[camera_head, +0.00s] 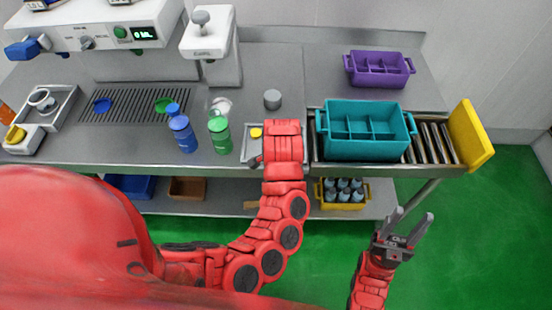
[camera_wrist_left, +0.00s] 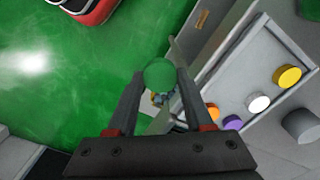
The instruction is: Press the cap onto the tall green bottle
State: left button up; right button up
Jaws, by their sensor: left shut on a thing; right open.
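The green bottle (camera_head: 219,136) stands upright on the grey counter, just right of a blue bottle (camera_head: 183,136). My left gripper (camera_wrist_left: 161,88) is shut on a round green cap (camera_wrist_left: 159,73), held between its fingertips in the left wrist view. In the head view the left arm's red end is over the counter's front edge, right of the green bottle and apart from it. It hides the left fingers and the cap there. My right gripper (camera_head: 412,217) is open and empty, over the green floor at lower right.
A cap tray (camera_wrist_left: 229,83) with orange, purple, white and yellow caps lies beside the left gripper. A teal crate (camera_head: 365,152) stands on the roller conveyor at right, a purple crate (camera_head: 378,80) behind it. The drip grille (camera_head: 132,112) and coffee machine are at left.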

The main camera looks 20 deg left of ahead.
pick_arm(q)
jog(key=w+d+r+n+b, duration=0.1)
jog(key=w+r+b, duration=0.2)
jog(key=w, duration=0.4)
jog(key=w+d+r+n+b, duration=0.1)
jog(key=w+d+r+b, duration=0.2)
jog(key=w, duration=0.4)
jog(key=w+a+r+n+b, duration=0.1)
jog(key=a+r+n+b, duration=0.5)
jog(key=a+r, duration=0.1)
jog(key=shift+a+r, duration=0.15)
jog(key=shift+a, duration=0.15)
jog(key=shift+a, duration=0.15)
